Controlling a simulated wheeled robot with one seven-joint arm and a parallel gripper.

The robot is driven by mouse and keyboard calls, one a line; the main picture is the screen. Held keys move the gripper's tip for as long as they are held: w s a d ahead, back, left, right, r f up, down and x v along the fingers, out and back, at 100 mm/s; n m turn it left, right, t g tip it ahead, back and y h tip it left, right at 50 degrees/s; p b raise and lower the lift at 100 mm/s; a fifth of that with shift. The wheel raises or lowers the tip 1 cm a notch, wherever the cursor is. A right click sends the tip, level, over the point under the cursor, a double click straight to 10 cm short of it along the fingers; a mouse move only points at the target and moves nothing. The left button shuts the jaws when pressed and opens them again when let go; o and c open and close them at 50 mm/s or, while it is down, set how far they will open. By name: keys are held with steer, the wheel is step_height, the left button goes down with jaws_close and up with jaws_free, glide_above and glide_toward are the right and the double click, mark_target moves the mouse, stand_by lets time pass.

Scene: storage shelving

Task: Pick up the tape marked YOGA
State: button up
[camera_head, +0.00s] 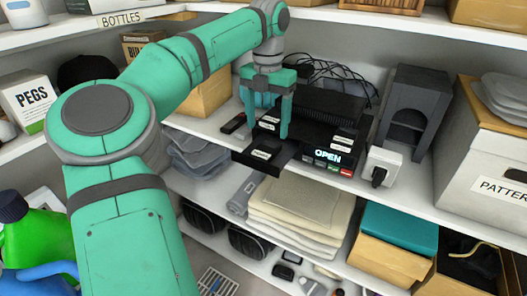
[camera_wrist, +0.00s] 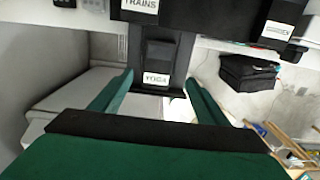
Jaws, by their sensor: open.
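The TRAINS tape (camera_wrist: 140,8) lies just beyond YOGA. Another labelled tape (camera_wrist: 278,25) is at the right. The black device (camera_head: 322,122) shows OPEN. Folded cloths (camera_head: 300,205) lie below.

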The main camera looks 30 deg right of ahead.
mark_target(265, 150)
steer(key=shift+w+a+f, duration=0.1)
steer(key=shift+w+f, duration=0.05)
steer(key=shift+f, duration=1.75)
steer(key=shift+w+a+f, duration=0.1)
steer(key=shift+f, duration=1.8)
steer(key=shift+s+d, duration=0.15)
steer(key=shift+r, duration=0.1)
steer(key=c, duration=1.2)
